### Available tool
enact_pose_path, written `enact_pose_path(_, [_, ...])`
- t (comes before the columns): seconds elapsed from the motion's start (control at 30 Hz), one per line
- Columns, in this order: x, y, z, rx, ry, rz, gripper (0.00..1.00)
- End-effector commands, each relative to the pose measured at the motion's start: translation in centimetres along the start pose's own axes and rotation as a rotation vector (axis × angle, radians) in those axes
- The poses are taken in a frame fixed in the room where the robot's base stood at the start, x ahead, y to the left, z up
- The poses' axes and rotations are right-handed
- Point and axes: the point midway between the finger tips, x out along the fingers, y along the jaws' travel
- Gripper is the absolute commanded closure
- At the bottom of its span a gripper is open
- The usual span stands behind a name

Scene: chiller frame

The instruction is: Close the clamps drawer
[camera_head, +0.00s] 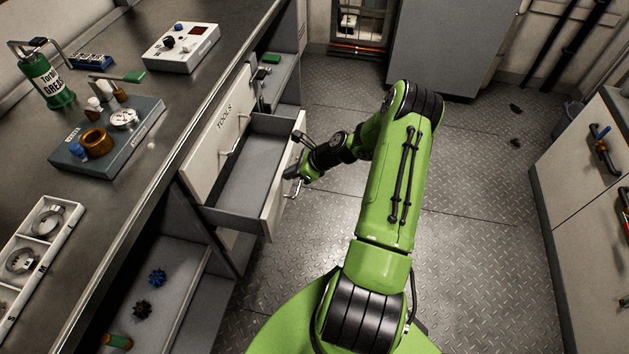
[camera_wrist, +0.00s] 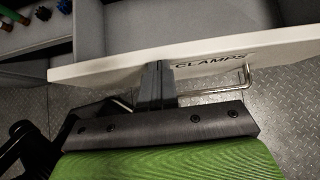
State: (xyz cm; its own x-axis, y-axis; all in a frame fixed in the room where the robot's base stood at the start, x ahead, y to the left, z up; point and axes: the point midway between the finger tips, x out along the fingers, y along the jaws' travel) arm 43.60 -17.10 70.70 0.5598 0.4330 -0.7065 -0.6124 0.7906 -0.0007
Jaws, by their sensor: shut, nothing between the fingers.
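The clamps drawer stands open below the worktop in the head view; its grey inside (camera_head: 247,172) looks empty. Its pale front panel (camera_head: 272,205) faces the aisle, and in the wrist view the front (camera_wrist: 215,50) carries the label CLAMPS and a metal bar handle (camera_wrist: 235,82). My gripper (camera_head: 291,184) is on the outer side of this front. In the wrist view its fingers (camera_wrist: 156,80) are together and empty, with the tips at the front panel, left of the label. I cannot tell whether they touch it.
The tools drawer (camera_head: 218,138) above is shut. The worktop (camera_head: 150,160) edge overhangs the drawers, with a grease can (camera_head: 47,82) and instruments on it. An open lower shelf (camera_head: 165,285) holds small parts.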

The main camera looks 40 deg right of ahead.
Motion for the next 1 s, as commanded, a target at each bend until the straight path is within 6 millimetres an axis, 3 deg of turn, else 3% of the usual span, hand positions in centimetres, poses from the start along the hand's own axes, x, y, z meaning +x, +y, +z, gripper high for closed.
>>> enact_pose_path(0.2, [4.7,0.0,4.8,-0.003,0.0,0.0,1.0])
enact_pose_path(0.43, [8.0,-0.1,7.9,-0.001,0.001,-0.001,1.0])
enact_pose_path(0.63, [9.4,-0.1,9.2,0.0,0.001,-0.002,1.0])
enact_pose_path(1.0, [9.6,-0.1,9.5,0.001,0.001,-0.003,1.0])
